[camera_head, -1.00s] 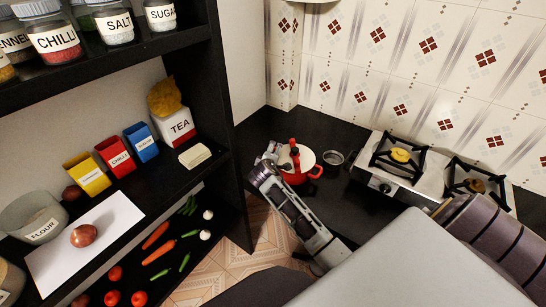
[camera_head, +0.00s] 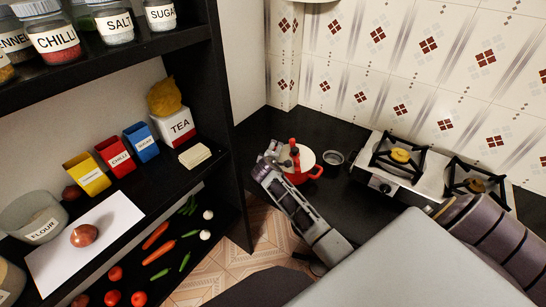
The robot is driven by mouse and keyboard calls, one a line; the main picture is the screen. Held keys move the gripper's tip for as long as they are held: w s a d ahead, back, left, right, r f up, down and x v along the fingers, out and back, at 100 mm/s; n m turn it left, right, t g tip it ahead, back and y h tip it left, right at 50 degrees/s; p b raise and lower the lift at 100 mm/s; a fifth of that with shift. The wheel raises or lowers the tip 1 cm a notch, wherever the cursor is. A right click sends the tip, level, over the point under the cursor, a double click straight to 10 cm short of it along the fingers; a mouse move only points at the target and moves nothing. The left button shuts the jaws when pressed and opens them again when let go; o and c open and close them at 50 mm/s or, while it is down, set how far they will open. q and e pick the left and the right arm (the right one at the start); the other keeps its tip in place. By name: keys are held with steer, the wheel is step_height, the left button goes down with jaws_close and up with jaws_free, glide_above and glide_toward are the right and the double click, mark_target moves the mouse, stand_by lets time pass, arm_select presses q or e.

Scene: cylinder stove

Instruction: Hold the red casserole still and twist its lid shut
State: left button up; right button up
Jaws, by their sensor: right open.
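The red casserole (camera_head: 309,174) stands on the black counter, left of the stove. Its pale lid (camera_head: 306,158) is on top, with an upright red handle (camera_head: 293,149). A red side handle shows at the pot's right. My left gripper is not in view.
A small round metal container (camera_head: 333,158) stands just right of the casserole. The stove (camera_head: 385,186) with two black burner grates is further right. A black shelf (camera_head: 219,150) with jars and boxes stands at left. The tiled wall (camera_head: 350,70) is behind the counter.

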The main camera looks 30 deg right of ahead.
steer(key=shift+s, duration=0.1)
steer(key=c, duration=0.9)
steer(key=shift+s+a+f, duration=0.15)
steer(key=shift+s+f, duration=0.1)
steer(key=c, duration=0.8)
steer(key=o, duration=1.1)
steer(key=shift+f, duration=0.1)
steer(key=o, duration=0.9)
steer(key=shift+w+d, duration=0.2)
steer(key=shift+w, duration=0.05)
steer(key=shift+r, duration=0.2)
steer(key=shift+r, duration=0.1)
steer(key=shift+a, duration=0.1)
steer(key=shift+s+a+r, duration=0.15)
steer(key=shift+r, duration=0.1)
steer(key=v, duration=1.3)
